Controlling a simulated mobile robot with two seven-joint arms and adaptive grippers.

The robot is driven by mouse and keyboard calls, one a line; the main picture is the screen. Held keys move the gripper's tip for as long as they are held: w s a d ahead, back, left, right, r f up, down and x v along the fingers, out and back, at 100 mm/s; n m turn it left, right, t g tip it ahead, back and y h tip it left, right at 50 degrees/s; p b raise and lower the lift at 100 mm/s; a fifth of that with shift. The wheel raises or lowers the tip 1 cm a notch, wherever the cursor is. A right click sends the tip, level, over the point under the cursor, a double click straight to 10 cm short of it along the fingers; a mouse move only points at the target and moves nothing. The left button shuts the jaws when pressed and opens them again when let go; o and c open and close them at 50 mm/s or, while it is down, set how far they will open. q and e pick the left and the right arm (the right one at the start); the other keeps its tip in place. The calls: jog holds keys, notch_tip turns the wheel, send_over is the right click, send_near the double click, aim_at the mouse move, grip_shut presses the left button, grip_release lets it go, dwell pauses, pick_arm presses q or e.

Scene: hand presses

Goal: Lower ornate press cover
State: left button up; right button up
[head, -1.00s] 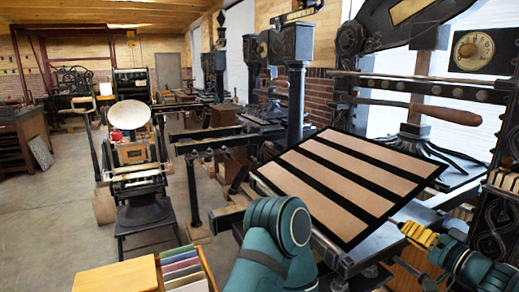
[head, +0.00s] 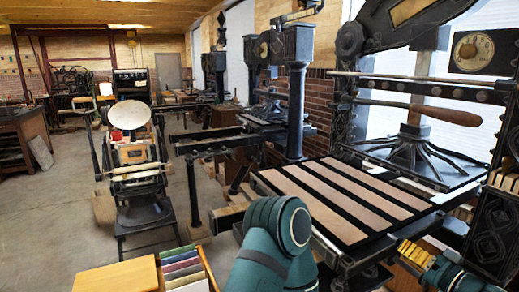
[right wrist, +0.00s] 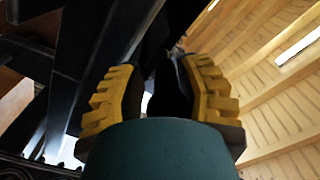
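The press cover (head: 340,195), a black frame with tan strips, lies nearly level over the bed of the ornate black press at right in the head view. I cannot tell whether it fully rests on the bed. My right gripper (head: 410,252) is low at the cover's near right edge, its yellow fingertips just below that edge. In the right wrist view my right gripper (right wrist: 163,95) has its yellow fingers spread apart, with dark parts behind and between them. Any contact with the cover is unclear. My left gripper is out of view.
The press's long wooden-handled lever (head: 445,115) and spidery iron foot (head: 415,155) stand behind the cover. A dark column (head: 297,105) rises at its far left. A small press (head: 137,165) and a yellow-topped box (head: 118,275) stand left. Open floor lies between.

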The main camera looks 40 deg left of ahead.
jog(key=o, duration=1)
jog(key=shift+w+f, duration=0.1)
jog(key=v, duration=0.8)
